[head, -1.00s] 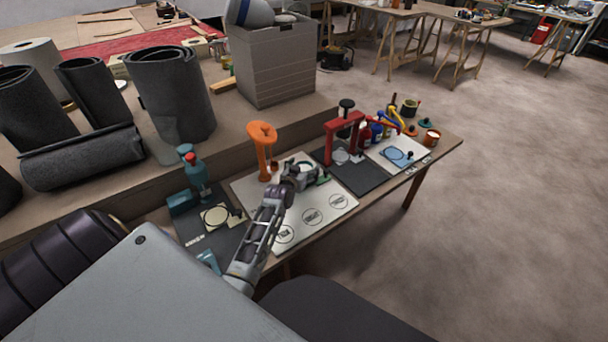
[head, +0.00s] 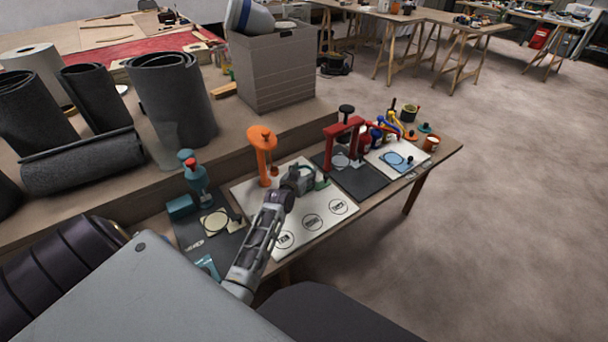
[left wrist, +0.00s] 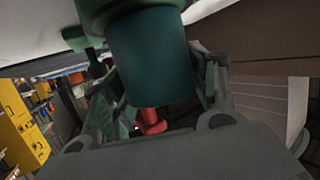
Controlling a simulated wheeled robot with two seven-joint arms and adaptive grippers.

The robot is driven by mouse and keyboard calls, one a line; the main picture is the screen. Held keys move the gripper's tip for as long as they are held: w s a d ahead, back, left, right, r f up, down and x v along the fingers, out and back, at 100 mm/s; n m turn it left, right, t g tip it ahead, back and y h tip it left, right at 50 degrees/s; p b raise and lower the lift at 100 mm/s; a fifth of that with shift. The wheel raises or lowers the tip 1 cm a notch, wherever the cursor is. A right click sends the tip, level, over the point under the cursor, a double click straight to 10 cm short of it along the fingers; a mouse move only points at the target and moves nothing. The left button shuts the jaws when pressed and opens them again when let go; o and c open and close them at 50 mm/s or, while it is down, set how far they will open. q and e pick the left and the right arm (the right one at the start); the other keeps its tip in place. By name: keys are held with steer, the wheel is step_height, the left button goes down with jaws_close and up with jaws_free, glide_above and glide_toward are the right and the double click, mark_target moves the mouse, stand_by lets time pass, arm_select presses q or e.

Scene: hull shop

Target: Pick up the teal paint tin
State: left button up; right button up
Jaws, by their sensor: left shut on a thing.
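The teal paint tin (left wrist: 150,58) fills the upper middle of the left wrist view, dark teal and close to the camera. My left gripper (left wrist: 160,88) is shut on it, with a finger on either side. In the head view my left gripper (head: 306,180) is over the white board with printed circles (head: 312,222) on the bench. The tin is largely hidden by the gripper there, and I cannot tell its height above the board. My right gripper is in neither view.
An orange stand (head: 262,155) is just left of the gripper, and a red frame (head: 343,142) is to its right. A teal tool (head: 193,172) stands farther left. Open floor lies to the right.

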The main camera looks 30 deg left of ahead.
arm_select(q)
steer(key=shift+r, duration=0.7)
steer(key=shift+r+p, duration=0.4)
steer(key=shift+r, duration=0.55)
step_height(320, 180, up, 6)
steer(key=p, duration=0.1)
steer(key=shift+r, duration=0.25)
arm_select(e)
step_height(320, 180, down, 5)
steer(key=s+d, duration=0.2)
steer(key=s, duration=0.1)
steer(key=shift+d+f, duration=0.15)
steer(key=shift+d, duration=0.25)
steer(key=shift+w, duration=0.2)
